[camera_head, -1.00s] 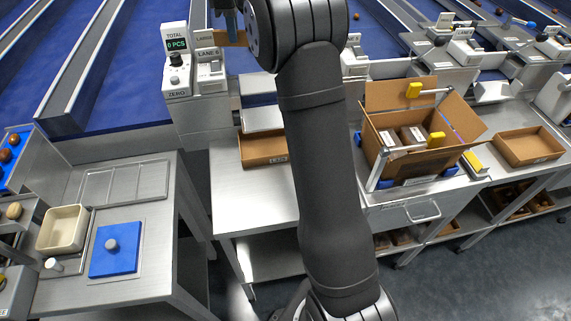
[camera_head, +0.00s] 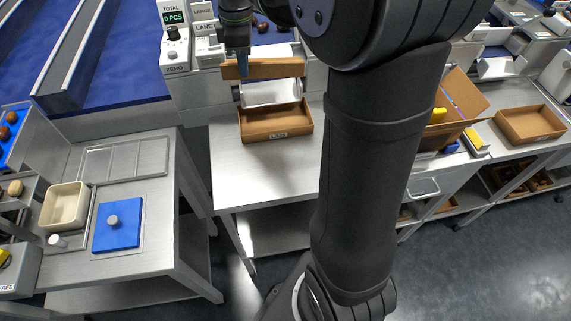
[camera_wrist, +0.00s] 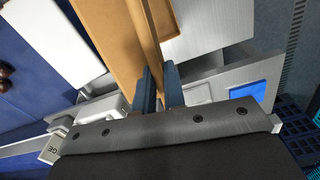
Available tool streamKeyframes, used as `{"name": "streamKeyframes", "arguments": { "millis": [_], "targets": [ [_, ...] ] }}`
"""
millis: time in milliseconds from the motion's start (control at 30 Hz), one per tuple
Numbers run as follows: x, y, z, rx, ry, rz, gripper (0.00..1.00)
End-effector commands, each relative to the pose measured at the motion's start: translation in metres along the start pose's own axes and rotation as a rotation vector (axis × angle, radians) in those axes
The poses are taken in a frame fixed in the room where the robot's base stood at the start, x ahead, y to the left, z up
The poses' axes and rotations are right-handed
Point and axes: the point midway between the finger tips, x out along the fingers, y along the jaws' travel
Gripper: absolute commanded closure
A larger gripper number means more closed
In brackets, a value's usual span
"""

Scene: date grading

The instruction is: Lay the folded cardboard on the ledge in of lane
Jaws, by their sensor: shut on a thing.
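My gripper (camera_head: 242,66) is shut on a folded piece of brown cardboard (camera_head: 275,69). The cardboard is held as a long flat strip in front of the lane's end, above a tray. In the wrist view the fingers (camera_wrist: 158,90) pinch the cardboard (camera_wrist: 108,35) near its lower end. A white ledge-like surface (camera_head: 272,50) shows just behind the cardboard at the lane's end, partly hidden by it. It also seems to show as a white panel in the wrist view (camera_wrist: 60,40). I cannot tell whether the cardboard touches it.
A silver chute (camera_head: 272,92) lies below the cardboard, over a brown tray (camera_head: 277,123) on the steel table (camera_head: 262,165). A counter display (camera_head: 174,38) stands left of the gripper. An open carton (camera_head: 460,108) and an empty tray (camera_head: 530,124) are at right.

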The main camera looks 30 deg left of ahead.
Motion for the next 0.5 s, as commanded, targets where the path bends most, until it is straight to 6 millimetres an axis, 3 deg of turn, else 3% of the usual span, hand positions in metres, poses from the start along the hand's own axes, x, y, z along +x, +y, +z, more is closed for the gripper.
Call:
{"name": "streamKeyframes", "arguments": {
  "millis": [300, 500],
  "targets": [
    [0.054, -0.094, 0.026, -0.080, 0.000, 0.000, 1.00],
    [0.082, -0.141, 0.041, -0.118, 0.000, 0.001, 1.00]
  ]
}}
